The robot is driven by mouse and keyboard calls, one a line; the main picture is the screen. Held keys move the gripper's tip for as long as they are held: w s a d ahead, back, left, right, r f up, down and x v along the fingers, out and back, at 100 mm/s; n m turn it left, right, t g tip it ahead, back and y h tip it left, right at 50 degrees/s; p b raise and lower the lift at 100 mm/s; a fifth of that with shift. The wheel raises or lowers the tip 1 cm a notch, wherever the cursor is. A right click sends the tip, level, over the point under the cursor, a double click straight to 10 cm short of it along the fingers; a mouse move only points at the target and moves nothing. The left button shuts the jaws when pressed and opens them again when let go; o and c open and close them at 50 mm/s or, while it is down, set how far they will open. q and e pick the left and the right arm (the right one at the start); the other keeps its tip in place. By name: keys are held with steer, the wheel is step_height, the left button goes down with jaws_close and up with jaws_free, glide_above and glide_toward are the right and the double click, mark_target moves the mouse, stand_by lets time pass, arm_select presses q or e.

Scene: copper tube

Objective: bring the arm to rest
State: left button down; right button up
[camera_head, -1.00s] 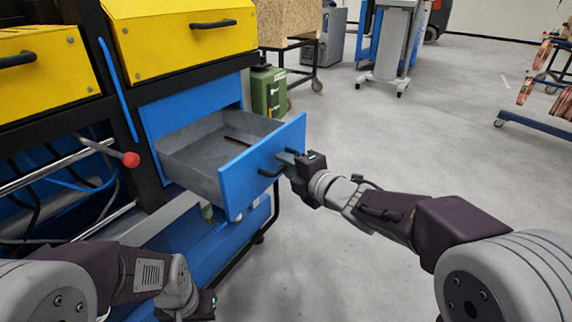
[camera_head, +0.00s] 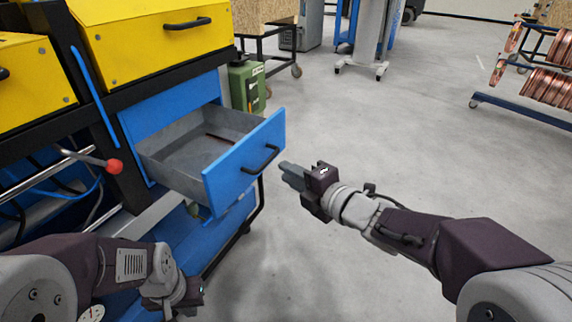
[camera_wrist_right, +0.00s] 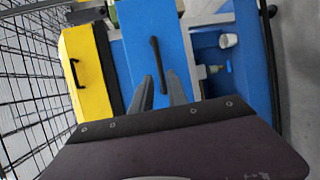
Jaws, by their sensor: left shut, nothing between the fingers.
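My right gripper (camera_head: 291,172) is open and empty. It is apart from the black handle (camera_head: 261,158) of the blue drawer (camera_head: 240,170), to its right in the head view. In the right wrist view its two fingers (camera_wrist_right: 160,88) stand apart, with the handle (camera_wrist_right: 158,62) beyond them. The drawer is pulled out, and a thin reddish-dark strip (camera_head: 219,138) lies inside it. My left gripper (camera_head: 188,296) is low at the lower left, shut and empty. Its fingers are hard to make out.
The workbench with yellow drawers (camera_head: 150,38) and a red-knobbed lever (camera_head: 114,166) stands at left. A green canister (camera_head: 246,87) is behind the open drawer. Copper coils (camera_head: 548,88) sit on a rack at far right. The grey floor (camera_head: 400,130) is clear.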

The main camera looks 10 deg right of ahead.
steer(key=d+f+m+g+h+p, duration=0.3)
steer(key=d+f+m+h+p, duration=0.25)
steer(key=f+m, duration=0.35)
steer(key=s+d+f+m+g+h, duration=0.1)
steer(key=s+d+f+m+g, duration=0.1)
steer(key=s+f+m+g, duration=0.4)
steer(key=s+d+f+m+g+h, duration=0.2)
steer(key=s+f+m+g, duration=0.15)
steer(key=s+m, duration=0.55)
step_height(320, 180, up, 38)
steer(key=s+m+p, duration=0.1)
steer(key=p, duration=3.7)
steer(key=shift+s, duration=0.15)
